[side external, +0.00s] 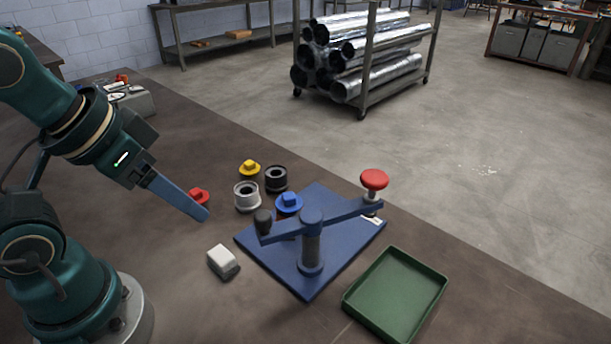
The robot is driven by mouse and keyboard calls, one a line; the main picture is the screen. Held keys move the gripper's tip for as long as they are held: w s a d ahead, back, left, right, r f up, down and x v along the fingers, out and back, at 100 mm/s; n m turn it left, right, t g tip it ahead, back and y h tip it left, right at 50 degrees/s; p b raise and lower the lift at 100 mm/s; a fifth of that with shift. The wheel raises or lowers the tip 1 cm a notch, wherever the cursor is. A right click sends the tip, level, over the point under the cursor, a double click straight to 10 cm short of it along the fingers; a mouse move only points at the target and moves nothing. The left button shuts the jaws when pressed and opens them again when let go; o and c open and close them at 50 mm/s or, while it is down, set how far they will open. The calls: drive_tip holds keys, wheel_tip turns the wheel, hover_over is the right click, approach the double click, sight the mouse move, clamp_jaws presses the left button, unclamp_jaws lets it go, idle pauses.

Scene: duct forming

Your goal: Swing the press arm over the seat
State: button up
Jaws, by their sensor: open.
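The press stands on a blue base plate (345,257) in the middle of the bench. Its blue press arm (340,213) lies across a round post (311,250). A red knob (374,180) stands at the arm's right end, above a small white label on the plate. A dark knob (263,221) is at its left end. A blue flanged plug (288,204) shows just behind the arm; I cannot tell whether it is in the seat, which is not clearly visible. My gripper (203,214) is open, left of the press and apart from it, its fingers overlapping in this view.
Behind the press stand a yellow plug (249,169), a red plug (199,196), a white-grey ring (247,196) and a black ring (276,179). A white-topped block (222,262) lies left of the plate. An empty green tray (396,296) lies right, near the bench edge.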

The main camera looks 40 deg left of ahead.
drive_tip(key=n, duration=0.1)
wheel_tip(320, 180, up, 4)
drive_tip(key=n+g, duration=0.5)
drive_tip(key=n, duration=0.3)
hover_over(262, 214)
drive_tip(key=shift+a, duration=0.2)
drive_tip(key=shift+d+f+g, duration=0.25)
drive_tip(key=shift+f+g, duration=0.05)
drive_tip(key=shift+f, duration=2.65)
clamp_jaws()
